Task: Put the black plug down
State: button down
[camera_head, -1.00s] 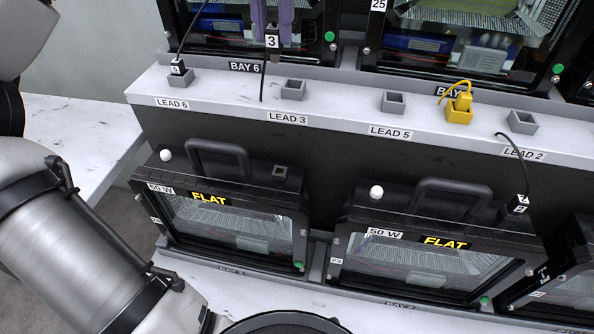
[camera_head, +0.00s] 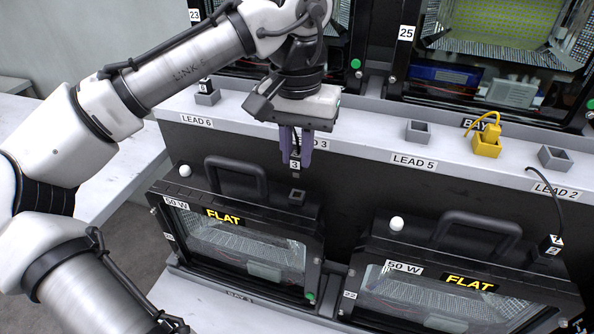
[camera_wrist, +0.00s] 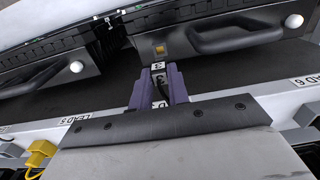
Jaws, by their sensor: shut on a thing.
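My gripper (camera_head: 296,150) has purple fingers shut on the black plug (camera_head: 295,166), which carries a white label 3. In the head view the plug points down just above the top of the front left floodlight housing (camera_head: 190,205), near its small square socket (camera_head: 297,196). In the wrist view the plug (camera_wrist: 158,67) sits between the fingers (camera_wrist: 158,88), with the brass-coloured socket (camera_wrist: 160,49) just beyond it. A gap between plug and socket seems to show. The LEAD 3 holder is hidden behind my gripper.
The shelf carries grey holders, including an empty one by LEAD 5 (camera_head: 418,131), and a yellow holder with a yellow plug (camera_head: 487,143). Plug 2 (camera_head: 551,245) is on the right housing. Carrying handles (camera_head: 237,174) and white knobs (camera_head: 185,171) stand up from the housings.

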aim_at(297, 170)
jog(key=shift+f, duration=2.25)
jog(key=shift+f, duration=0.55)
jog(key=c, duration=1.3)
grip_release()
jog(key=shift+c, duration=0.2)
notch_tip(297, 170, up, 13)
jog(key=shift+r, duration=0.1)
